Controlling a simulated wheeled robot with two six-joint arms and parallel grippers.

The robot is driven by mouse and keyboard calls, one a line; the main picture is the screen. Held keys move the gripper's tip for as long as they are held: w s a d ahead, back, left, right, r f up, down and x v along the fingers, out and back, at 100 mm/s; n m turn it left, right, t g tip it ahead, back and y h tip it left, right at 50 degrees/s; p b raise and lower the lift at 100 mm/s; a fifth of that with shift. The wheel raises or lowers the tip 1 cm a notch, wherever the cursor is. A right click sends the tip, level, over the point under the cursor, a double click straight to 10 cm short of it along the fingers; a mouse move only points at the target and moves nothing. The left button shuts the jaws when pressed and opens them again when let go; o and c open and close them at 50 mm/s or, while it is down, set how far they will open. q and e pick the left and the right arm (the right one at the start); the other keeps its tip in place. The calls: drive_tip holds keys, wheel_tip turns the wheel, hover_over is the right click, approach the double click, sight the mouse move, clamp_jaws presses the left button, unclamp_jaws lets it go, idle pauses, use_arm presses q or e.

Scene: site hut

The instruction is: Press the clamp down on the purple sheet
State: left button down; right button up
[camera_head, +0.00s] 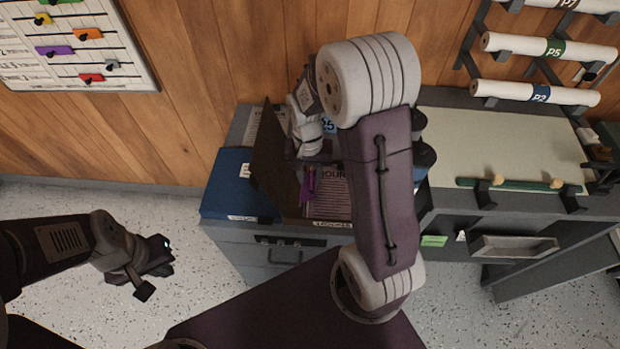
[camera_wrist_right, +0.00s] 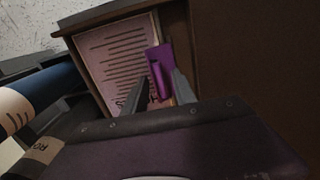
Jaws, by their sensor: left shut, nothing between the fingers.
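An open dark box file (camera_head: 268,165) stands on the grey cabinet with its lid raised on the left. The purple sheet (camera_head: 333,196), printed with dark lines, lies inside; it also shows in the right wrist view (camera_wrist_right: 118,62). The purple clamp (camera_head: 307,186) is beside the sheet's edge; its plate and lever (camera_wrist_right: 158,70) show in the wrist view. I cannot tell whether it touches the sheet. My right gripper (camera_wrist_right: 161,84) is open, its fingers apart over the clamp, and my arm partly hides the box. My left gripper (camera_head: 150,278) is shut and empty over the floor.
A blue box file (camera_head: 235,184) lies left of the open one. On the right is a drawing surface (camera_head: 500,145) with a green rail (camera_head: 510,185). Rolled plans (camera_head: 535,93) hang on wall brackets, and a chart board (camera_head: 70,50) is at upper left.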

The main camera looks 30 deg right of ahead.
drive_tip(key=shift+f, duration=0.35)
clamp_jaws()
drive_tip(key=shift+d, duration=0.1)
drive_tip(key=shift+s+d+f+t+y+b, duration=0.3)
drive_tip(key=shift+d+f+t+y+b, duration=0.15)
drive_tip(key=shift+y+b, duration=0.3)
drive_tip(key=y+b, duration=0.1)
drive_tip(key=b, duration=0.1)
drive_tip(key=d+f+t+y+b, duration=0.1)
drive_tip(key=b, duration=0.2)
drive_tip(key=s+t+y+b, duration=0.1)
drive_tip(key=b, duration=0.1)
drive_tip(key=shift+d+f+y+b, duration=0.25)
drive_tip(key=shift+d+f+b, duration=0.05)
drive_tip(key=shift+f, duration=0.05)
drive_tip(key=shift+s+d+t+y+b, duration=0.15)
drive_tip(key=shift+t+y+b, duration=0.4)
drive_tip(key=shift+b, duration=0.5)
